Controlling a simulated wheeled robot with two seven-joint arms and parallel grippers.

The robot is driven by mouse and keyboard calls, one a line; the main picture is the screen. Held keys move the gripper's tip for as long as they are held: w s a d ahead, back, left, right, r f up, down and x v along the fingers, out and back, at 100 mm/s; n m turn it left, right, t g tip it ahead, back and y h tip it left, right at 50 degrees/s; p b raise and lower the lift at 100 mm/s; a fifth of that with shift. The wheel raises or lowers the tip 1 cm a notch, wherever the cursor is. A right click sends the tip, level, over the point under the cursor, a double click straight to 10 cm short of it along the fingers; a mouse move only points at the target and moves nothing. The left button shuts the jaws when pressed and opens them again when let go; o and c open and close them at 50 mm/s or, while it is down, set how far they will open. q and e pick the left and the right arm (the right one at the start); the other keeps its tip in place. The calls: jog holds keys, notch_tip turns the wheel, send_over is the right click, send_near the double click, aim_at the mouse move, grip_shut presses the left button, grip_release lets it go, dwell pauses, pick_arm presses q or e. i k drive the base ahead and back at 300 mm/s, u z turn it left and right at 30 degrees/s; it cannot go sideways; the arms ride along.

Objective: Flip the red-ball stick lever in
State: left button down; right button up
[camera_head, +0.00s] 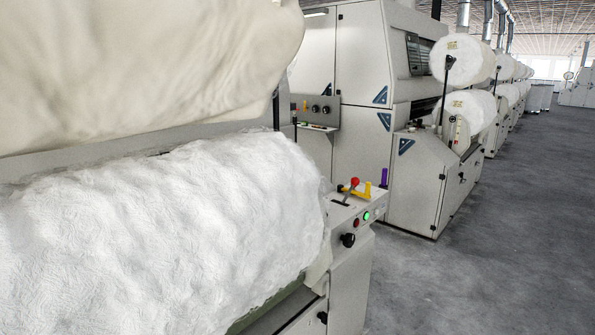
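The red-ball stick lever (353,185) stands on the top of the near machine's control box, at the right end of the large white fibre roll. Its red ball is at the upper end, and its short stick leans from a dark slot in the panel up toward the right. A yellow piece shows right beside the stick; I cannot tell whether it is joined to it. Neither of my grippers is in view.
The fibre roll (170,230) fills the left. More carding machines (420,180) stand behind. The grey floor (490,250) at right is clear.

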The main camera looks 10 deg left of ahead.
aim_at(355, 181)
jog(key=z, duration=0.45)
jog(key=i, duration=0.95)
jog(key=z, duration=0.45)
jog(key=i, duration=1.55)
jog(key=u, duration=0.75)
